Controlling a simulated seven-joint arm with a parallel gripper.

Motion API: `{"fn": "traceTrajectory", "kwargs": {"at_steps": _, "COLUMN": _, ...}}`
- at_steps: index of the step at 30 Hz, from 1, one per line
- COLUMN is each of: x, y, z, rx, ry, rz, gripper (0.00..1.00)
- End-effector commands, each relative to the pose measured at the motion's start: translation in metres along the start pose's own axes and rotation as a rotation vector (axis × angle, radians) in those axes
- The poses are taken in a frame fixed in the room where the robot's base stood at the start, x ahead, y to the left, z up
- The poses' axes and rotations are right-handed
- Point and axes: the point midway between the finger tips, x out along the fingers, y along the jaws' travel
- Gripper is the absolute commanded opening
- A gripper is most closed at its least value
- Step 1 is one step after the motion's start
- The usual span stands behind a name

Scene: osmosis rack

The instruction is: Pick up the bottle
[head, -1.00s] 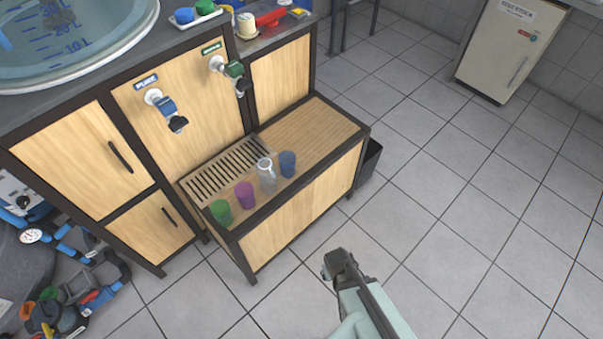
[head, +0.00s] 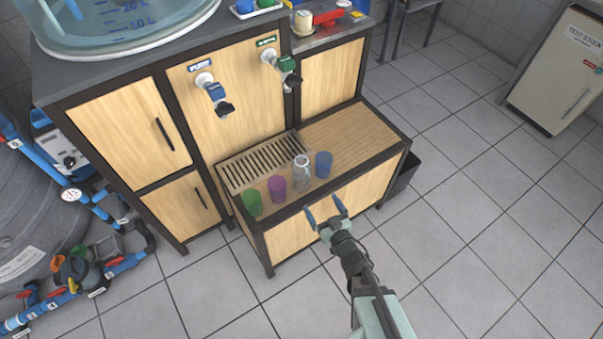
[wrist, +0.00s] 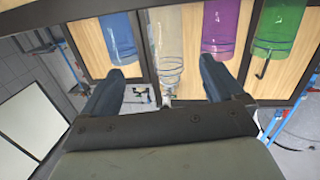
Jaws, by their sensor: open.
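The bottle (head: 301,172) is clear and stands upright on the low wooden shelf, between a purple cup and a blue cup. In the wrist view the clear bottle (wrist: 170,50) shows upside down, beyond and between my two fingers. My gripper (head: 325,212) is open and empty, with blue fingers, in front of the shelf's front edge and apart from the bottle. It also shows in the wrist view (wrist: 162,82) with its fingers spread.
A purple cup (head: 277,189) and a green cup (head: 251,203) stand left of the bottle, and a blue cup (head: 323,164) stands right. The shelf's dark front rail (head: 372,172) lies near my gripper. Two taps (head: 214,93) are on the cabinet above. The shelf's right part is clear.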

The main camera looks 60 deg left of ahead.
Motion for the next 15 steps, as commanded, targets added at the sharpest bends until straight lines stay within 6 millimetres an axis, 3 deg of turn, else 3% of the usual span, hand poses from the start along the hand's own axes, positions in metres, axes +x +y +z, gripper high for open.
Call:
{"fn": "traceTrajectory", "kwargs": {"at_steps": 3, "x": 0.0, "y": -0.004, "z": -0.012, "rx": 0.029, "ry": 0.058, "rz": -0.023, "gripper": 0.94}}
{"fn": "traceTrajectory", "kwargs": {"at_steps": 7, "x": 0.007, "y": -0.005, "z": -0.013, "rx": 0.055, "ry": 0.066, "rz": -0.027, "gripper": 0.94}}
{"fn": "traceTrajectory", "kwargs": {"at_steps": 15, "x": 0.053, "y": -0.005, "z": -0.015, "rx": 0.056, "ry": 0.065, "rz": -0.026, "gripper": 0.94}}
